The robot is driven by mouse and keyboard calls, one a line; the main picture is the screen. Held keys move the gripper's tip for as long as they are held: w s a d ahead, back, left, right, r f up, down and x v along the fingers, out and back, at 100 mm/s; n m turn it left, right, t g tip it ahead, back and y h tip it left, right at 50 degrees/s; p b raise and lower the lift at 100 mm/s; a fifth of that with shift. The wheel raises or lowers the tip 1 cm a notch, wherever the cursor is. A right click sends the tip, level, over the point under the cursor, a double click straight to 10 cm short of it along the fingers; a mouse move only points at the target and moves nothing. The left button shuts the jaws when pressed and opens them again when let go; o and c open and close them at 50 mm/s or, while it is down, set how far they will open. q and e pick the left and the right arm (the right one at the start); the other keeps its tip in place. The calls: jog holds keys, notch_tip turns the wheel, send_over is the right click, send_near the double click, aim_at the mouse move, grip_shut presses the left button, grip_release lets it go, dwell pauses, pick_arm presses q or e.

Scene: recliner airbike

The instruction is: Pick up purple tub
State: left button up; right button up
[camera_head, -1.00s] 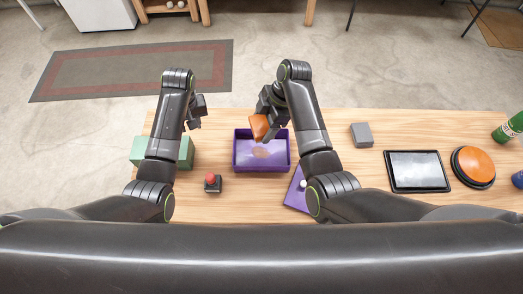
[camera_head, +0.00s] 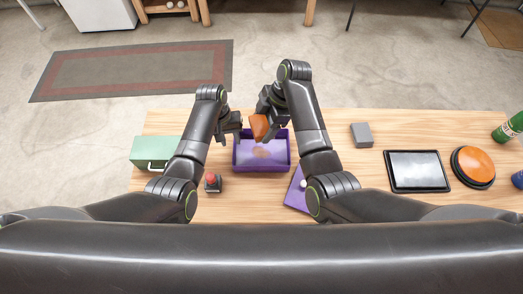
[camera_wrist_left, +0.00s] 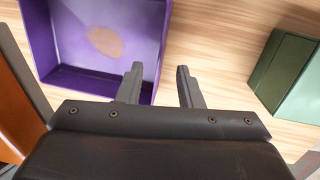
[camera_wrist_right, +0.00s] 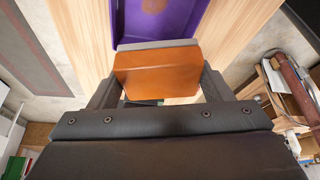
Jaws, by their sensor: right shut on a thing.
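The purple tub (camera_head: 278,163) is an open rectangular box on the wooden table, with a brownish patch on its floor. It also shows at the upper left of the left wrist view (camera_wrist_left: 60,40) and at the top of the right wrist view (camera_wrist_right: 130,22). My left gripper (camera_head: 238,130) is open and empty near the tub's left wall; in the left wrist view its fingers (camera_wrist_left: 158,85) are apart, the tub's wall beside one of them.
A green box (camera_head: 150,150) with a handle stands left of the tub, a red-topped joystick or button (camera_head: 212,182) in front. A purple lid (camera_head: 296,190) lies front right. A grey block (camera_head: 362,134), tablet (camera_head: 417,170) and orange button (camera_head: 474,166) lie further right.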

pick_arm(q)
jog(key=f, duration=0.1)
jog(key=s+f, duration=0.1)
jog(key=shift+d+f, duration=0.15)
jog(key=shift+f, duration=0.2)
jog(key=shift+d+f, duration=0.1)
jog(key=shift+f, duration=0.75)
jog(key=shift+c, duration=0.3)
grip_shut()
